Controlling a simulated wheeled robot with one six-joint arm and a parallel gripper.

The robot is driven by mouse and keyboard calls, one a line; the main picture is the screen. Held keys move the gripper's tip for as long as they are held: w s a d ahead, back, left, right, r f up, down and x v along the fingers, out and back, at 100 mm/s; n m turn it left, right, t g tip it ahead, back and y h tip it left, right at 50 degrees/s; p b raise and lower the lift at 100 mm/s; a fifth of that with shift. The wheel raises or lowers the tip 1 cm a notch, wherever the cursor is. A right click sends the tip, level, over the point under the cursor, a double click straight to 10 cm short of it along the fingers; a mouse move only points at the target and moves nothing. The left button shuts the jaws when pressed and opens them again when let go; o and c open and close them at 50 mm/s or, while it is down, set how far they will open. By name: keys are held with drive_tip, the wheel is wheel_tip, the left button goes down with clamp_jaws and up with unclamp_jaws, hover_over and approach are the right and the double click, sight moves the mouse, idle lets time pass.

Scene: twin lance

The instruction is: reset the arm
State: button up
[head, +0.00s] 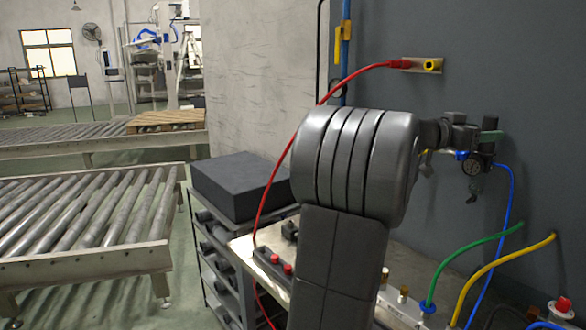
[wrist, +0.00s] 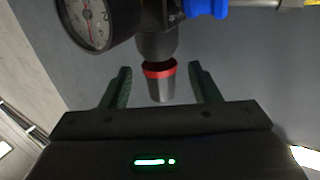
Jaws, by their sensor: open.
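My gripper (wrist: 160,82) is open in the wrist view, its two green fingers apart. A metal cylinder with a red ring (wrist: 158,82), hanging below a dark regulator body (wrist: 158,35), shows between the fingers with a gap on each side. I cannot tell its depth relative to the fingertips. In the head view my arm rises through the middle and reaches right. My gripper (head: 492,135) there is near the wall by the pressure gauge (head: 472,166), and is partly hidden by the wrist. The gauge also shows large in the wrist view (wrist: 92,18).
A red hose (head: 268,190) runs from a wall fitting (head: 428,65) down behind my arm. Blue, green (head: 470,250) and yellow (head: 500,265) hoses curve at the right. A workbench (head: 262,262) stands below, with a black box (head: 240,185) beside it. Roller conveyors (head: 90,225) fill the left.

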drive_tip(key=x, duration=0.2)
drive_tip(key=shift+d+p, duration=0.35)
drive_tip(key=shift+d, duration=0.05)
drive_tip(key=shift+w+p, duration=0.1)
drive_tip(key=shift+p, duration=0.2)
drive_tip(key=shift+f, duration=0.2)
drive_tip(key=shift+b, duration=0.4)
